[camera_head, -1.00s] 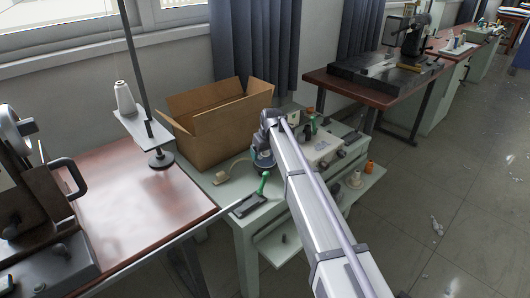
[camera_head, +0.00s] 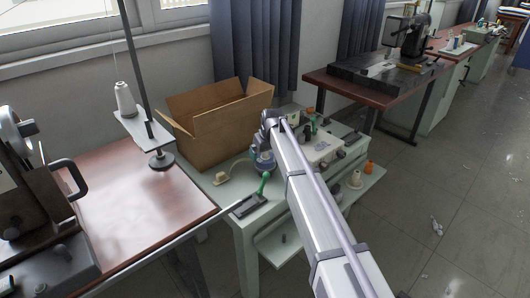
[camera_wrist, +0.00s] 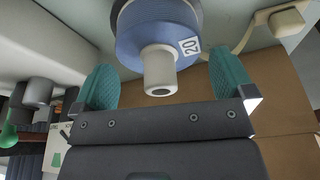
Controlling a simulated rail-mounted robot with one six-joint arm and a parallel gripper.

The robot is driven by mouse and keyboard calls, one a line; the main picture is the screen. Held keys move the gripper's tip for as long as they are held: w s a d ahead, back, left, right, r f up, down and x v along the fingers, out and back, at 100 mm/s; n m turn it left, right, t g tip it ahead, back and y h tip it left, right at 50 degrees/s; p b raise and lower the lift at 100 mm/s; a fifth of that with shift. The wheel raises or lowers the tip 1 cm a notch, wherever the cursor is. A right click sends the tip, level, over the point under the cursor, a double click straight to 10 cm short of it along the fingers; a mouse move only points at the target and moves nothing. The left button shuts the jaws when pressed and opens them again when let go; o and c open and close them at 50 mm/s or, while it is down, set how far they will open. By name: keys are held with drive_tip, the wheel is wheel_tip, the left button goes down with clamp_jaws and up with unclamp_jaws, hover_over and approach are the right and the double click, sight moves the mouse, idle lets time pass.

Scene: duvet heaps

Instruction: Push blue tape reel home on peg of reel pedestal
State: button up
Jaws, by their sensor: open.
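The blue tape reel (camera_wrist: 160,32) is at the top of the wrist view, with a "20" label on its face. The pale peg (camera_wrist: 159,72) of the reel pedestal sticks out through its centre toward my camera. The reel is around the peg; how far it is from its seat cannot be told. My gripper (camera_wrist: 164,82) is open, with teal fingers on both sides of the peg end, apart from it and close to the reel's face. In the head view the reel (camera_head: 264,161) shows small under my arm's end, partly hidden.
An open cardboard box (camera_head: 215,130) stands just behind on the pale green table. An orange spool (camera_head: 368,168) and white spool (camera_head: 355,180) stand at right.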

sight(269, 162)
drive_tip(key=p+v, duration=0.7)
drive_tip(key=v, duration=0.2)
drive_tip(key=shift+r, duration=0.15)
drive_tip(key=s+d+r+m+g+p, duration=0.1)
drive_tip(key=s+d+r+m+p, duration=0.1)
drive_tip(key=s+d, duration=0.5)
drive_tip(key=s+d+r+m+h+p, duration=0.1)
drive_tip(key=s+d+r+p, duration=0.4)
drive_tip(key=s, duration=1.2)
drive_tip(key=s+d+r+m+g+p, duration=0.1)
drive_tip(key=s+d+r+m+p, duration=0.2)
drive_tip(key=s+d, duration=0.8)
drive_tip(key=shift+s+r+m+g+h+p, duration=0.3)
drive_tip(key=shift+s+m+h+p, duration=0.1)
drive_tip(key=shift+s+p, duration=0.55)
